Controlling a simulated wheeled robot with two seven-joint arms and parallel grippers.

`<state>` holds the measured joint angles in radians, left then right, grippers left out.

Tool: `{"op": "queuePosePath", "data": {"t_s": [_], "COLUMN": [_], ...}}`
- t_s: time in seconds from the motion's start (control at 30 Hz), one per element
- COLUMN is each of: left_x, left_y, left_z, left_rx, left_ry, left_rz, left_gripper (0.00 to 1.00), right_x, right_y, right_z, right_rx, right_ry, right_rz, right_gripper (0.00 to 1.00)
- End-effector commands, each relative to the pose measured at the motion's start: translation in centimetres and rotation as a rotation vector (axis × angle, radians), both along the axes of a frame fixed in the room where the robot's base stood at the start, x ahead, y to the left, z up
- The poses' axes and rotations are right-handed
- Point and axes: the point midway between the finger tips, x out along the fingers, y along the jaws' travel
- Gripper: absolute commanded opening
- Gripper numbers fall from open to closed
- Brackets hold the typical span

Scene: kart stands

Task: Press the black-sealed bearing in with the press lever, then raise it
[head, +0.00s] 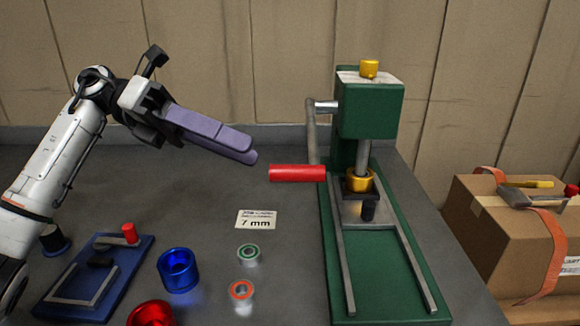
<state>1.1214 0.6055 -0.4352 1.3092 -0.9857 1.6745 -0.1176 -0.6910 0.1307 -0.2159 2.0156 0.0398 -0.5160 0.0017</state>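The green press (370,110) stands right of centre. Its grey lever (312,135) hangs down on the left side, and the red handle (298,173) sticks out to the left at its lower end. The ram (363,154) reaches down to a gold ring-shaped part (360,181) above a dark block. I cannot make out the black-sealed bearing; it may be hidden in there. My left gripper (254,158) points right and down, its purple fingers together and empty, just left of and slightly above the red handle, apart from it. My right gripper is out of view.
A green-sealed bearing (248,254) and an orange-sealed bearing (241,293) lie near a "7 mm" card (256,219). Blue (178,270) and red (152,314) cups and a blue fixture (97,281) are at left front. A cardboard box (510,236) with tools stands right.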

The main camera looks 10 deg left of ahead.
Motion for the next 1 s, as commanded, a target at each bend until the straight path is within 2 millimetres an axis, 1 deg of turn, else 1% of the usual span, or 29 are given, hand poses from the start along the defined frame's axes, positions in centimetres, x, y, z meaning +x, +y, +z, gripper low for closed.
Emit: {"op": "queuePosePath", "data": {"t_s": [0.1,0.17,0.27,0.5,0.6,0.7,0.8,1.0], "left_x": [0.0,-0.1,-0.3,-1.2,-1.4,-1.6,-1.7,-1.7], "left_y": [0.3,-0.1,-1.4,-5.7,-7.2,-8.3,-9.0,-9.3], "left_z": [-0.3,-0.5,-0.8,-1.9,-2.3,-2.6,-2.8,-2.9], "left_rx": [-0.01,-0.008,-0.007,-0.008,-0.008,-0.008,-0.007,-0.007], "left_ry": [0.065,0.072,0.069,0.069,0.068,0.068,0.067,0.067], "left_rz": [-0.004,-0.005,-0.007,-0.008,-0.006,-0.005,-0.005,-0.003], "left_gripper": [0.37,0.37,0.37,0.37,0.37,0.37,0.37,0.37], "right_x": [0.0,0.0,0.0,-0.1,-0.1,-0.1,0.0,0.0], "right_y": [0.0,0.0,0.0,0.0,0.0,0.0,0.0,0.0], "right_z": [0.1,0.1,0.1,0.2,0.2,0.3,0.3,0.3], "right_rx": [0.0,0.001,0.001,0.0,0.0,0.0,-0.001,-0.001], "right_ry": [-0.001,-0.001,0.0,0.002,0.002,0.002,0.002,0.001], "right_rz": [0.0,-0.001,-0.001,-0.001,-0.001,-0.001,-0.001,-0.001], "right_gripper": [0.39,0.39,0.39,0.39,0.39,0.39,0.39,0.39]}}
